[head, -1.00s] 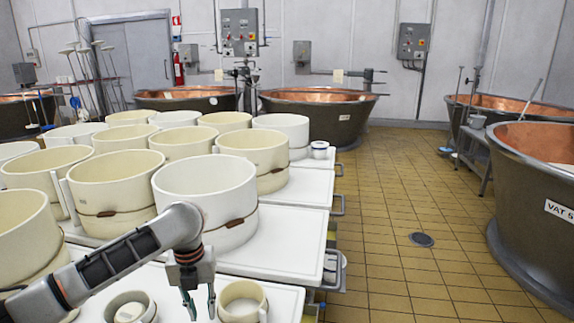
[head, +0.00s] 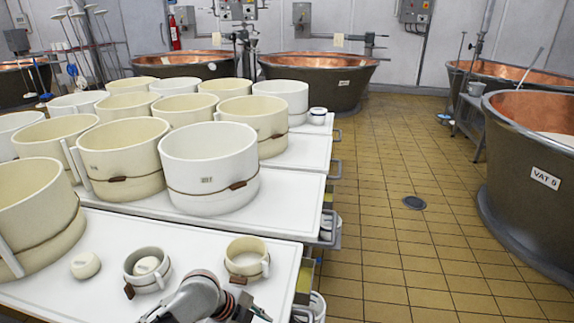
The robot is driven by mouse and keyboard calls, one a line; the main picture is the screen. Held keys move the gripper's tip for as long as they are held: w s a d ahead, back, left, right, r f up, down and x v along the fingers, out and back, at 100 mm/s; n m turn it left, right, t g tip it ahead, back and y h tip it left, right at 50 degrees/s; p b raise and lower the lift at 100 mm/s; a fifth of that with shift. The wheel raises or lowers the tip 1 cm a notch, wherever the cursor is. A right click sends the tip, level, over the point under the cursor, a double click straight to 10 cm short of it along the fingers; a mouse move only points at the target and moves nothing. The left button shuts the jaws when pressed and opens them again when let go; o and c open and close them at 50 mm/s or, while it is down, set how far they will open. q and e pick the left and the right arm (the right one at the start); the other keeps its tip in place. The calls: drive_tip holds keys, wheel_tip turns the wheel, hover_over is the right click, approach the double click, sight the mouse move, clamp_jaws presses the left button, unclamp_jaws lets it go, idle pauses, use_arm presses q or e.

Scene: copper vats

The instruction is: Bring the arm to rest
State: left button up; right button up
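My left arm reaches in at the bottom edge, and its gripper (head: 258,312) is low in the picture, just in front of the small cream cup. The fingers are mostly cut off or hidden, so I cannot tell whether they are open or shut. I see nothing held in the visible part. My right gripper is not in view. The cream cup (head: 233,263) stands on the white table top (head: 205,238). A grey-white cup (head: 135,277) with a pale rounded thing in it stands to its left, and a small white round object (head: 85,265) lies farther left.
Copper vats stand along the back wall, and the vat marked VAT 5 (head: 515,180) stands at the right.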

use_arm(q)
drive_tip(key=s+n, duration=0.1)
drive_tip(key=n, duration=0.1)
drive_tip(key=s+f+n+t+p, duration=0.1)
drive_tip(key=s, duration=0.1)
drive_tip(key=s+d+n+t+h, duration=0.1)
drive_tip(key=n, duration=0.1)
drive_tip(key=shift+s+f+n+p, duration=0.25)
drive_tip(key=shift+n+p, duration=0.05)
drive_tip(key=s+a+n+t, duration=0.1)
drive_tip(key=s+a+n+p, duration=0.1)
drive_tip(key=s+n, duration=0.1)
drive_tip(key=s+a+n+t, duration=0.1)
drive_tip(key=n, duration=0.1)
drive_tip(key=shift+s+f+t, duration=0.25)
drive_tip(key=shift+f+t, duration=0.05)
drive_tip(key=shift+f, duration=0.05)
drive_tip(key=s+a+r+n+t+y+p, duration=0.1)
drive_tip(key=s+a+n+t+y+p, duration=0.2)
drive_tip(key=s+a+n, duration=0.5)
drive_tip(key=s+a, duration=0.3)
drive_tip(key=s, duration=0.1)
drive_tip(key=shift+s+a+r+y, duration=0.2)
drive_tip(key=shift+s+r+y, duration=0.1)
drive_tip(key=shift+s, duration=0.1)
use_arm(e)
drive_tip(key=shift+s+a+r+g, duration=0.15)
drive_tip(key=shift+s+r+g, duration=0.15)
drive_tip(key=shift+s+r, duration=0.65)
